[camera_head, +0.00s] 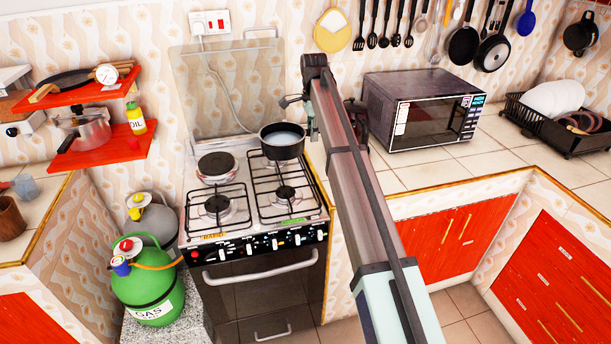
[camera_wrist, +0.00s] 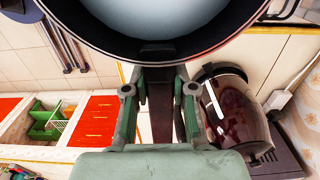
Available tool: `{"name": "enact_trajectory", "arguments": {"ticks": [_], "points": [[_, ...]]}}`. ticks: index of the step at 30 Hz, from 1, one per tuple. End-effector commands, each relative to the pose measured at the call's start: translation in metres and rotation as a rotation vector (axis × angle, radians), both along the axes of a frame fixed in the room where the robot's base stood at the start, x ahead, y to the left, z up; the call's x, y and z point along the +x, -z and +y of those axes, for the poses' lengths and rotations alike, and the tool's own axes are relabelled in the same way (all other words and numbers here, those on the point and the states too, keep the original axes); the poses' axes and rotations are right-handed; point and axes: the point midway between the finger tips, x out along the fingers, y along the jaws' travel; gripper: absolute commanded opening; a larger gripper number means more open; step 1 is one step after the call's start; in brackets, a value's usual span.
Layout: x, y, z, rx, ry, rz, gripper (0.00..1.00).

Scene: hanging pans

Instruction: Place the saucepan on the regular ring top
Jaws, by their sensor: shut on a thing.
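A black saucepan (camera_head: 283,143) with a pale grey inside is at the back right of the stove (camera_head: 265,249), over the rear right ring. I cannot tell whether it rests on the grate or hangs just above it. In the wrist view, the saucepan (camera_wrist: 160,46) fills the top, and its dark handle (camera_wrist: 160,105) runs between my fingers. My gripper (camera_wrist: 158,92) is shut on that handle. My arm hides the handle in the head view. The front right ring (camera_head: 286,193) and front left ring (camera_head: 217,205) are bare. A solid dark plate (camera_head: 216,165) is at the rear left.
A raised glass lid (camera_head: 228,85) stands behind the stove. A dark red kettle (camera_wrist: 235,112) and a microwave (camera_head: 425,110) stand on the counter to the right. A green gas cylinder (camera_head: 146,283) is at the left on the floor side. Red shelves (camera_head: 103,146) hold a pot and bottles.

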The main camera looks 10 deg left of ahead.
Motion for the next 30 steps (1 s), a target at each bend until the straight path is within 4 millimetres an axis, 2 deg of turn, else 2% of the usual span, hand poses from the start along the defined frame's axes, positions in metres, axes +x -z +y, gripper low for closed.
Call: {"name": "enact_trajectory", "arguments": {"ticks": [9, 15, 26, 30], "points": [[-0.002, 0.070, -0.001, 0.000, -0.001, 0.002, 0.00], [-0.001, 0.105, 0.000, 0.001, -0.002, 0.001, 0.00], [0.000, 0.130, 0.000, 0.001, -0.002, -0.001, 0.00], [-0.001, 0.147, 0.000, 0.001, -0.002, 0.001, 0.00]]}}
